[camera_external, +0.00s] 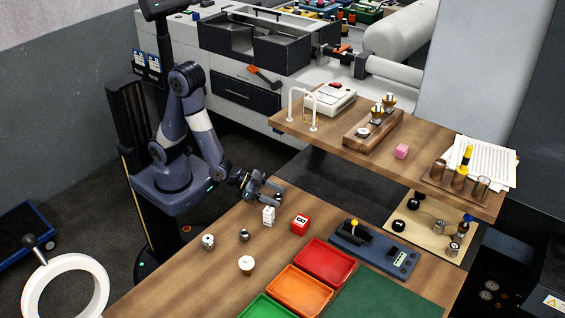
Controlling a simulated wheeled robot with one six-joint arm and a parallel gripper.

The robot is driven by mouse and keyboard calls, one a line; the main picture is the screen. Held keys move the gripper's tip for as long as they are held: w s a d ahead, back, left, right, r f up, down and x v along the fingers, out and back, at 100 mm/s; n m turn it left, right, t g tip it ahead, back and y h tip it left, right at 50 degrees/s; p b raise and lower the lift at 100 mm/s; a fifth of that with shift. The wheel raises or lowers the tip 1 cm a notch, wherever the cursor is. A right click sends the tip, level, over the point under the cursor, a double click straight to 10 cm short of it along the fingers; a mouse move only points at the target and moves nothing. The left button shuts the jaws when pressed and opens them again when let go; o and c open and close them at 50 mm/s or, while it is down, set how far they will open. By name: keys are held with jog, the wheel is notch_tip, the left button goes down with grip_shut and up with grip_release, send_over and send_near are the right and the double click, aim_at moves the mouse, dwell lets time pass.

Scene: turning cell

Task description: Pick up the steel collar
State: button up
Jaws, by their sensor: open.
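My gripper (268,193) is low over the back edge of the near wooden table (190,285), with its jaws open and pointing right. A small grey metal piece (278,198) shows right at the fingertips. I cannot tell whether it lies between them or just beyond. A dark grey ring-like piece (244,235) lies on the table in front of the gripper. A small pale metallic piece (208,240) stands further left. Which of these is the steel collar is too small to tell.
A white block (269,215) stands just below the gripper, with a red cube (300,222) to its right and a cream-topped piece (247,264) nearer. Red (325,262), orange (299,288) and green (268,308) trays and a blue-grey device (372,248) fill the right. The table's left end is clear.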

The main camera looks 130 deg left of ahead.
jog(key=shift+w+a+f, duration=0.3)
jog(key=shift+w, duration=0.3)
jog(key=shift+c, duration=0.5)
jog(key=c, duration=0.9)
jog(key=shift+c, duration=0.4)
jog(key=shift+r, duration=0.15)
